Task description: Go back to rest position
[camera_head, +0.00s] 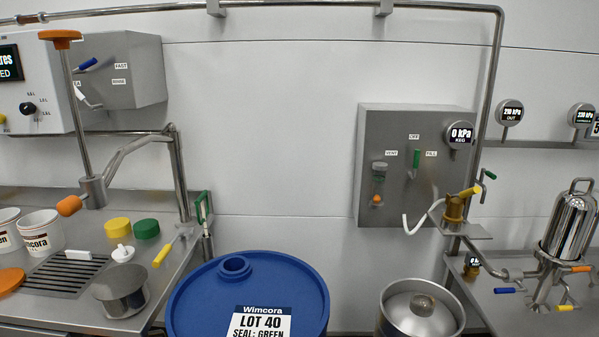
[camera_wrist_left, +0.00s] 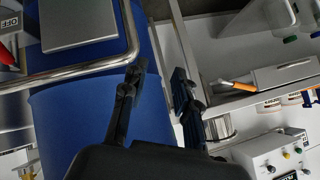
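My left gripper (camera_wrist_left: 160,82) shows in the left wrist view. Its two dark fingers stand apart with nothing between them. Behind the fingers are a large blue surface (camera_wrist_left: 90,115), a metal pipe (camera_wrist_left: 80,72) and a pale floor or wall area. Neither of my arms shows in the head view, and my right gripper is in no view.
In the head view a blue drum (camera_head: 205,300) labelled LOT 40 stands between the left bench (camera_head: 165,262) and a lidded steel vessel (camera_head: 420,310). A grey valve panel (camera_head: 375,140) hangs on the wall. A steel filter housing (camera_head: 570,225) stands at right.

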